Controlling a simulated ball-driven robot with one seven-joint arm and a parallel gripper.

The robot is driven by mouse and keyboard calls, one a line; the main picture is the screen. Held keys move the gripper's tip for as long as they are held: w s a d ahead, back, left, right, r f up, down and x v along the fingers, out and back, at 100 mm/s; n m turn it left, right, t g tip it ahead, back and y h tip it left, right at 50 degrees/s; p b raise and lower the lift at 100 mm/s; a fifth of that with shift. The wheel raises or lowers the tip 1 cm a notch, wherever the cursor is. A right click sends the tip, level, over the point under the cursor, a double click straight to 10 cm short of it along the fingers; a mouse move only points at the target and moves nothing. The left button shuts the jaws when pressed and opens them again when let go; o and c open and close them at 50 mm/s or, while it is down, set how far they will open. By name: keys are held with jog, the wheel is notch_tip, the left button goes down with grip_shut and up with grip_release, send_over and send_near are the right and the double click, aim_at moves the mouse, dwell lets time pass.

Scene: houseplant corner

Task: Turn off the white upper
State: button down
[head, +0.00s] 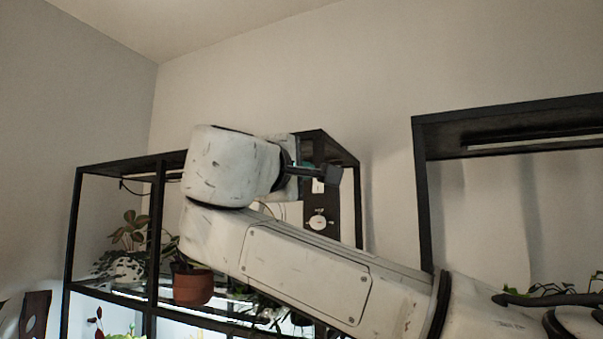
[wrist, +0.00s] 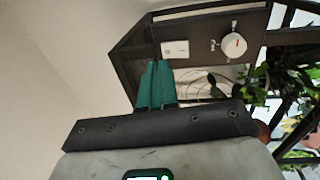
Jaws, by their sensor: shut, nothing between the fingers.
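A small white switch (wrist: 175,48) sits on a dark panel (wrist: 198,32) in the wrist view. A round white dial (wrist: 235,44) with a red mark is to its right on the same panel. My gripper (wrist: 161,65) has teal fingers pressed together, with nothing between them. Its tips appear just below and left of the switch; I cannot tell whether they touch. In the head view the panel (head: 329,212) and dial (head: 318,222) show on the black shelf frame, behind my arm. The fingers are largely hidden there.
The black shelf frame (head: 70,240) holds a terracotta pot (head: 193,286) and leafy plants (head: 130,235). Thin wires and leaves (wrist: 262,85) are right of the fingers in the wrist view. Another black frame (head: 423,190) stands at the right. Bare wall is above.

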jog(key=s+a+r+b, duration=0.1)
jog(key=s+a+b, duration=0.2)
jog(key=s, duration=0.6)
jog(key=shift+s+a+r+b, duration=0.15)
jog(key=shift+s+a+b, duration=0.15)
jog(key=shift+s, duration=0.05)
jog(key=shift+w, duration=0.1)
